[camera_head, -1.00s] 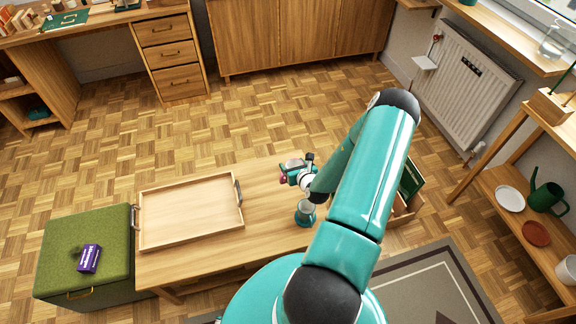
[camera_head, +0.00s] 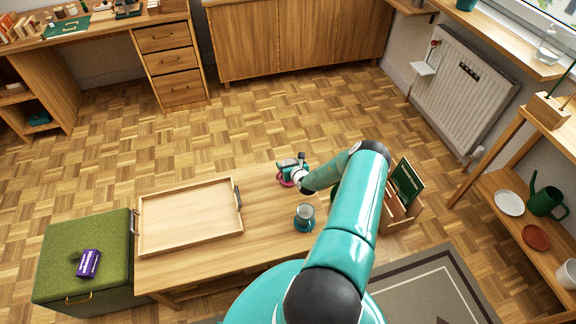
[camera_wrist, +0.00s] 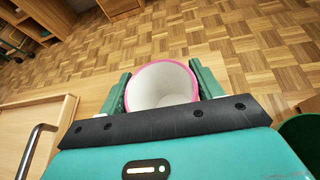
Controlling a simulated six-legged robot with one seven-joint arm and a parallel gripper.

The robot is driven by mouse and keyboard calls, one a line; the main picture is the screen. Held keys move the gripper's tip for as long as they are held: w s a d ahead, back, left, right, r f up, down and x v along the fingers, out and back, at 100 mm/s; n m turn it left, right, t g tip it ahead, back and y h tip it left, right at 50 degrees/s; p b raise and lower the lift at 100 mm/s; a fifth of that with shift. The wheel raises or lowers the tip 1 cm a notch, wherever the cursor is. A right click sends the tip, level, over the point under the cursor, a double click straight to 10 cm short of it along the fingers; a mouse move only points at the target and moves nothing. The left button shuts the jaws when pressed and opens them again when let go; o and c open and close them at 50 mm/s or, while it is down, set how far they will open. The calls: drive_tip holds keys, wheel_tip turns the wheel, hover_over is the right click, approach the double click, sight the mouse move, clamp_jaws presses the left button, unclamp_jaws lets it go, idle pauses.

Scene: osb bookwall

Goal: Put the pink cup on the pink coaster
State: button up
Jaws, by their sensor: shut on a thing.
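My gripper (camera_head: 294,167) is over the far right part of the low wooden table (camera_head: 262,215). In the wrist view, the pink cup (camera_wrist: 163,84) sits between my two green fingers, with its pink rim and white inside facing the camera. My gripper is shut on it. In the head view, a pink patch (camera_head: 286,182) shows just below my gripper. I cannot tell whether it is the cup or the pink coaster, nor whether the cup touches the table. I cannot make out the coaster for certain in either view.
A teal cup (camera_head: 304,219) stands on the table in front of my gripper. A wooden tray (camera_head: 190,216) fills the table's left part. A wooden holder with a green book (camera_head: 407,182) is right of my arm. A green stool (camera_head: 85,255) adjoins the table's left end.

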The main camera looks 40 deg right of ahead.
drive_tip(key=shift+f, duration=0.4)
drive_tip(key=shift+f, duration=0.1)
drive_tip(key=o, duration=1.1)
drive_tip(key=shift+s+r, duration=0.2)
drive_tip(key=shift+s, duration=0.05)
drive_tip(key=v, duration=1.1)
drive_tip(key=shift+s+a+r, duration=0.1)
drive_tip(key=shift+s+a, duration=0.1)
drive_tip(key=shift+a, duration=0.05)
